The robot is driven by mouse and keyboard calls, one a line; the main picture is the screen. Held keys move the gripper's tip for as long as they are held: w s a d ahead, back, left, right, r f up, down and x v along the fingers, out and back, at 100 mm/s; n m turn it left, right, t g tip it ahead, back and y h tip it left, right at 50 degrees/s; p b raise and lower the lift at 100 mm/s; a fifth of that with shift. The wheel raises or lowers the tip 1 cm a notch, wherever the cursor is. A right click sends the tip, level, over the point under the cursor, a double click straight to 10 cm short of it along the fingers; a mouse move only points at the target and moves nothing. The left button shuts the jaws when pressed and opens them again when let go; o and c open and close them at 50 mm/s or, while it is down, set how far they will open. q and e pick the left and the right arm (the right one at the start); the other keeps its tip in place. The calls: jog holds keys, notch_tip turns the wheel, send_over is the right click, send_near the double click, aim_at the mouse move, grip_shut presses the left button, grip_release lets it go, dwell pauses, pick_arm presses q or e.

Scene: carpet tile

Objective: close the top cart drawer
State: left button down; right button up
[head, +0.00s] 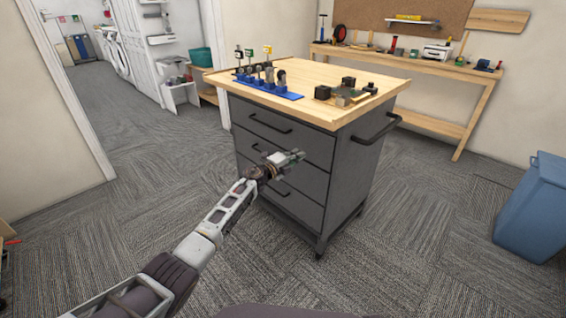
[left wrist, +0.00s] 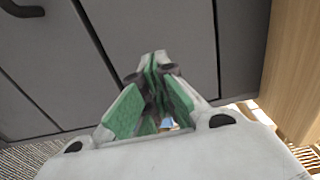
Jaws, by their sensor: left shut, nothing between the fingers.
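The grey cart (head: 345,175) has a light wood top and three drawers in its front. The top cart drawer (head: 304,143) is the uppermost grey front, with a dark bar handle (head: 270,123). It looks flush or nearly flush with the cart; I cannot tell whether a small gap remains. My left gripper (head: 298,156) is in front of its lower right part. In the left wrist view the left gripper (left wrist: 158,60) is shut and empty, its green-padded fingers together, pointing at the grey fronts (left wrist: 180,30). Contact is unclear. My right gripper is out of view.
A blue rack (head: 268,90) with tools and several small dark blocks (head: 348,83) stand on the cart top. A blue bin (head: 533,205) is at the right, and a workbench (head: 425,66) is along the back wall. Carpet around the cart is clear.

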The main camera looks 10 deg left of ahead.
pick_arm(q)
jog(key=p+v, duration=0.3)
jog(key=v, duration=0.5)
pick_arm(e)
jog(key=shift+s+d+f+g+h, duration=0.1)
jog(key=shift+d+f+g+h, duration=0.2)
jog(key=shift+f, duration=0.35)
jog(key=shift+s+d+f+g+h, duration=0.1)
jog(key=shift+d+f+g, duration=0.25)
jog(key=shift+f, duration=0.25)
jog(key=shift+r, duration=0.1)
pick_arm(q)
jog(key=shift+s, duration=0.1)
